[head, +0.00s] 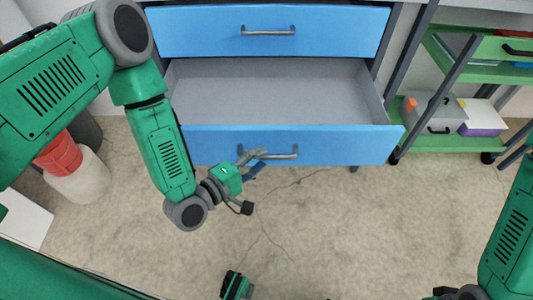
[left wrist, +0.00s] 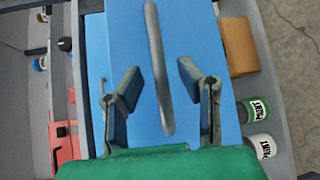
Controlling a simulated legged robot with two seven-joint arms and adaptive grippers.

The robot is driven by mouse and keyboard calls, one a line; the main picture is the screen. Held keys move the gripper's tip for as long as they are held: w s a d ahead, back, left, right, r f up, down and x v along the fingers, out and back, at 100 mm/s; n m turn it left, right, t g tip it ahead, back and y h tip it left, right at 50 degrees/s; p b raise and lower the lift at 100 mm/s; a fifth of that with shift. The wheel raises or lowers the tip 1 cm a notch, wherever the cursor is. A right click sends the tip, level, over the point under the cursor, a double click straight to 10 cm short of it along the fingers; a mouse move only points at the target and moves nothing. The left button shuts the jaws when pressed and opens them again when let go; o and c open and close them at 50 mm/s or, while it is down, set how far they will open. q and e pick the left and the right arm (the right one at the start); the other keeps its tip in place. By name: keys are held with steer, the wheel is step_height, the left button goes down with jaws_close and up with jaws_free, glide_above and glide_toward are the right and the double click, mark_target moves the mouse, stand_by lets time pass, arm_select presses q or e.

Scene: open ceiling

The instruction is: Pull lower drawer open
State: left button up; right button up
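The lower drawer (head: 340,145) has a blue front with a grey bar handle (head: 280,154), and it stands pulled out, its grey inside bare. The closed upper drawer (head: 340,30) is above it. My left gripper (head: 256,162) is at the left part of the lower handle. In the left wrist view, a grey handle (left wrist: 158,70) on a blue front runs between the two spread fingers of the left gripper (left wrist: 158,80), with gaps on both sides. I cannot tell whether any finger touches it. My right arm shows at the lower right; its gripper is not clearly in view.
A green trolley (head: 440,142) with a grey box (head: 432,112) stands to the right. The left wrist view shows a brown box (left wrist: 239,46) and paint cans (left wrist: 260,146).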

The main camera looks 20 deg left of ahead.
arm_select(q)
steer(key=v, duration=0.9)
steer(key=shift+d+f, duration=0.1)
steer(key=s+a+f+m+g+y+p, duration=0.2)
steer(key=s+a+m+g+y+p, duration=0.4)
steer(key=s+m+g, duration=0.7)
steer(key=s+a+m+y, duration=0.1)
steer(key=s+a+y, duration=0.1)
steer(key=s+a, duration=0.1)
steer(key=shift+a+f+g, duration=0.3)
steer(key=shift+a+f, duration=0.1)
steer(key=shift+a, duration=0.1)
steer(key=shift+w, duration=0.2)
